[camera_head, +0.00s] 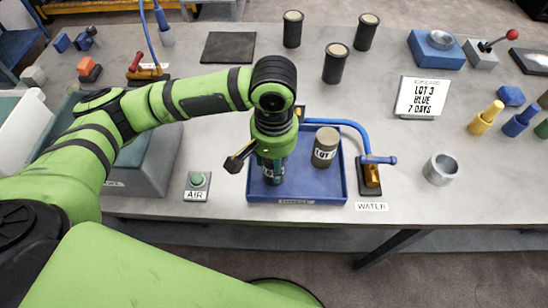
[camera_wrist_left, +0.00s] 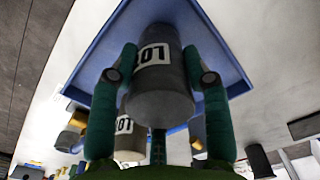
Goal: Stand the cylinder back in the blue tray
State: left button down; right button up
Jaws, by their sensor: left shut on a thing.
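The blue tray (camera_head: 335,190) lies near the front edge of the table; it also shows behind the fingers in the left wrist view (camera_wrist_left: 222,70). My left gripper (camera_head: 271,162) points down over the left part of the tray. Its green fingers are shut on a dark grey cylinder with a white label (camera_wrist_left: 160,85), one finger on each side. In the head view the gripper mostly hides this cylinder, and I cannot tell whether it touches the tray floor. A second labelled cylinder (camera_head: 325,150) stands upright in the tray, right of the gripper. My right gripper is not in view.
A blue hose with a brass fitting (camera_head: 371,178) stands right of the tray. The green AIR button (camera_head: 197,181) is to its left. Black cylinders (camera_head: 335,65) stand behind.

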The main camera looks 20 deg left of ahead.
pick_arm(q)
jog(key=c, duration=0.6)
grip_release()
jog(key=shift+f, duration=0.1)
notch_tip(320, 180, up, 12)
jog(key=shift+r, duration=0.2)
jog(key=shift+d+f, duration=0.1)
